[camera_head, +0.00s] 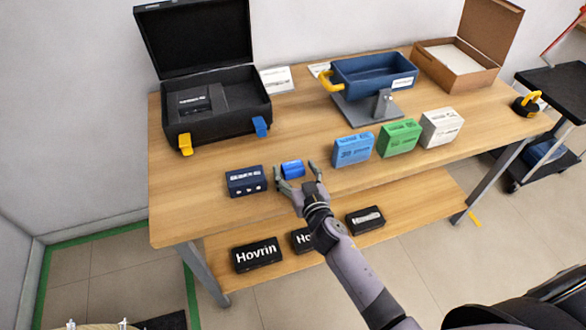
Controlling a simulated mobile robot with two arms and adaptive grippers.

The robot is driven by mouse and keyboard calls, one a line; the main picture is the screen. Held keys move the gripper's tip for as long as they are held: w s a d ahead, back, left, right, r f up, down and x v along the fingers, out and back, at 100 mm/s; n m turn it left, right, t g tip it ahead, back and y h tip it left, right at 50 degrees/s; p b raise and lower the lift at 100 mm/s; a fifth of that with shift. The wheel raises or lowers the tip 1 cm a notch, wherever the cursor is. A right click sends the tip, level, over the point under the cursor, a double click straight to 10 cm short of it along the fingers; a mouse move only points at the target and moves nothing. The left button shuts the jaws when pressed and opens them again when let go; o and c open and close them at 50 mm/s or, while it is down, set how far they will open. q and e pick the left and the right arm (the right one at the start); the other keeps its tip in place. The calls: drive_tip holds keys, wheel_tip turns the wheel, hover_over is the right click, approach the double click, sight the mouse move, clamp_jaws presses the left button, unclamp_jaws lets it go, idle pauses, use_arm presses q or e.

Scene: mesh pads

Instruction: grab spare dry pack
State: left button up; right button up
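A small blue pack (292,169), looking like a short roll, lies near the front edge of the wooden table. I cannot tell for sure that it is the dry pack, as no label is readable. My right gripper (295,172) reaches in from the front, its two fingers spread on either side of the blue pack. A small gap seems to show between the fingers and the pack, and the pack rests on the table. My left gripper is not in view.
A dark blue box (246,181) stands just left of the gripper. Blue (353,149), green (399,138) and white (441,127) blocks stand to the right. Behind are an open black case (215,115), a blue tray (372,75) and a cardboard box (458,65). Black boxes (257,255) lie on the lower shelf.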

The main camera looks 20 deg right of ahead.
drive_tip(key=c, duration=1.1)
